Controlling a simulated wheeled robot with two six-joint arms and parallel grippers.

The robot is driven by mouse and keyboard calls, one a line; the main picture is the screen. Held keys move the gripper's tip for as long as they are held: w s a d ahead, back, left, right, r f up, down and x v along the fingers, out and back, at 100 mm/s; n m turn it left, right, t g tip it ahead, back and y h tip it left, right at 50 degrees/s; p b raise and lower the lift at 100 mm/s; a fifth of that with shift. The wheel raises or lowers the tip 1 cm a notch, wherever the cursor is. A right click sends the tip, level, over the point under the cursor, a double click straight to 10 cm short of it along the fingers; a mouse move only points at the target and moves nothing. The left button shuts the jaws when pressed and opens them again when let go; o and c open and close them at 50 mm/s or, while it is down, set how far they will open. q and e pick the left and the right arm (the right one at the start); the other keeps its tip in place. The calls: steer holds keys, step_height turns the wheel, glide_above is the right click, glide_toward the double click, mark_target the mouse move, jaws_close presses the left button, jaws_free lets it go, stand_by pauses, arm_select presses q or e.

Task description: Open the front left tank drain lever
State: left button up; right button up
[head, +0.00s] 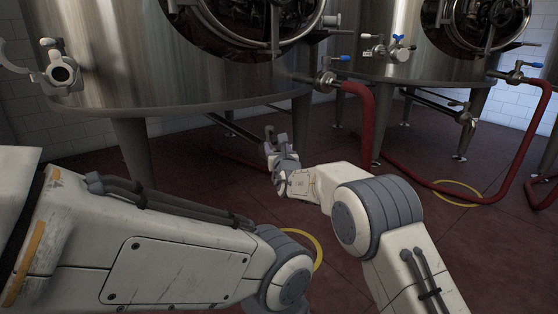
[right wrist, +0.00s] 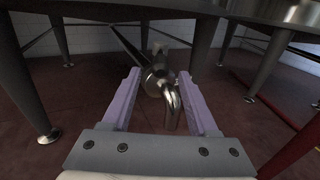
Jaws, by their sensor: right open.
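The front left tank (head: 180,70) is a large steel vessel on legs at the upper left of the head view. My right gripper (head: 275,140) is below the tank's lower edge. The right wrist view shows its two purple fingers open around a steel drain outlet on a pipe (right wrist: 133,46). A bent, shiny metal piece, apparently the drain lever (right wrist: 171,97), lies between the fingers, nearer the right one. I cannot tell whether either finger touches it. In the head view the drain is largely hidden behind my right gripper. My left gripper is not in view.
A second tank (head: 420,60) stands at the right, with a red hose (head: 367,120) between the tanks. Blue-handled valves (head: 389,48) sit on it. A tank leg (head: 133,150) stands left of my right gripper. Yellow rings (head: 457,190) mark the red floor.

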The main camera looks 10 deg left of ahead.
arm_select(q)
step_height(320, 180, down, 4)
steer(key=b, duration=0.2)
steer(key=shift+b, duration=0.35)
arm_select(e)
steer(key=v, duration=0.4)
steer(key=shift+s+d, duration=0.1)
steer(key=shift+s, duration=0.25)
